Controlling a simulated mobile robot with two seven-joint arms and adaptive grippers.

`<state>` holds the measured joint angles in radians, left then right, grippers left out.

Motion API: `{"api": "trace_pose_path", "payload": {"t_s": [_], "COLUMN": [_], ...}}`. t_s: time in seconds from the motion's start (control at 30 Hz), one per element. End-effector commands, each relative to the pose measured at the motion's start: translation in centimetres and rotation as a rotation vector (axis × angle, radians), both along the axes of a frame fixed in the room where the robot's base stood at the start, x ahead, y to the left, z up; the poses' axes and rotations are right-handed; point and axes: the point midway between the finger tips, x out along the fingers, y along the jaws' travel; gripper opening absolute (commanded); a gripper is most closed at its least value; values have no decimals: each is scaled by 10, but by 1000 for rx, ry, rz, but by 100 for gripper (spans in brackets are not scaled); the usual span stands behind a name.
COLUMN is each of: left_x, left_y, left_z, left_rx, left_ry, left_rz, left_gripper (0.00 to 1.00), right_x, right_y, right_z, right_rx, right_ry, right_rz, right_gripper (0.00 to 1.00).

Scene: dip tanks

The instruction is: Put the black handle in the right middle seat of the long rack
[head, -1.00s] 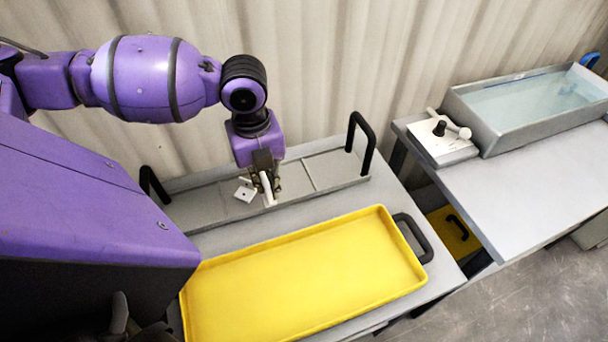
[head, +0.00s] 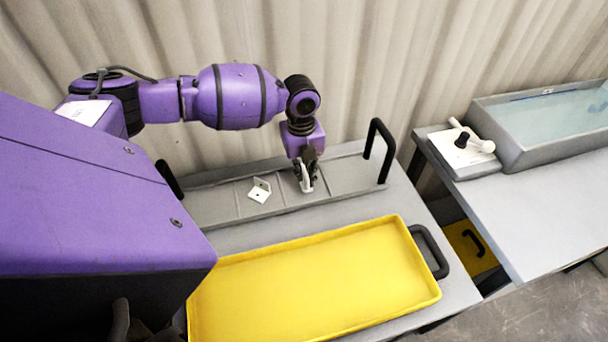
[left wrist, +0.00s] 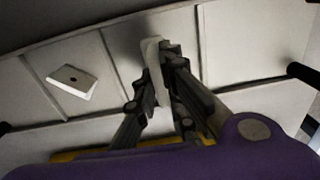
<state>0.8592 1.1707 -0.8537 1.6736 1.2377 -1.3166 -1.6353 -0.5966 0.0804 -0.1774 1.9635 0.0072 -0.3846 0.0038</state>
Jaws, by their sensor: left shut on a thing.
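The long rack (head: 350,176) is a shallow grey tray with cross dividers and a black loop at each end. My left gripper (head: 306,184) is shut on a white piece (left wrist: 151,62), pointing down over the right middle seat. The same gripper shows in the left wrist view (left wrist: 158,82), between two dividers. Whether the piece touches the rack floor I cannot tell. A white bracket with a hole (head: 259,191) lies in the seat to the left; it also shows in the left wrist view (left wrist: 74,82). No loose black handle shows. My right gripper is not in view.
A yellow tray (head: 315,285) lies in front of the rack. At right, a second table (head: 530,205) carries a water tank (head: 520,150) and a white panel (head: 463,160) with a black knob (head: 462,140) and a white handle (head: 482,146).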

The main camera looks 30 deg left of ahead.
Motion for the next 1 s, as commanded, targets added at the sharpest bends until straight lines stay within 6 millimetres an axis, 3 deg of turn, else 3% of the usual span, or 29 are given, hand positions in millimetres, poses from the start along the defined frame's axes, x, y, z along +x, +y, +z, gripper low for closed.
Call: {"api": "trace_pose_path", "payload": {"t_s": [0.1, 0.5, 0.53, 0.63, 1.0], "left_x": [-1, -1, -1, -1, -1], "left_y": [0, 0, 0, 0, 0], "left_z": [-16, -22, -21, -21, -17], "left_rx": [1, 1, 1, 1, 2], "left_ry": [1, 1, 1, 1, -1], "left_rz": [0, 0, 0, 0, 0], "left_gripper": [0, 0, 13, 27, 28], "right_x": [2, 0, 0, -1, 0], "right_y": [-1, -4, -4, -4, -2], "right_z": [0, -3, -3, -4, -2], "right_rx": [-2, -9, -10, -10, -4], "right_ry": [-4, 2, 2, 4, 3], "right_rz": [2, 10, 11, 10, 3], "right_gripper": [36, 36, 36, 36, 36]}}
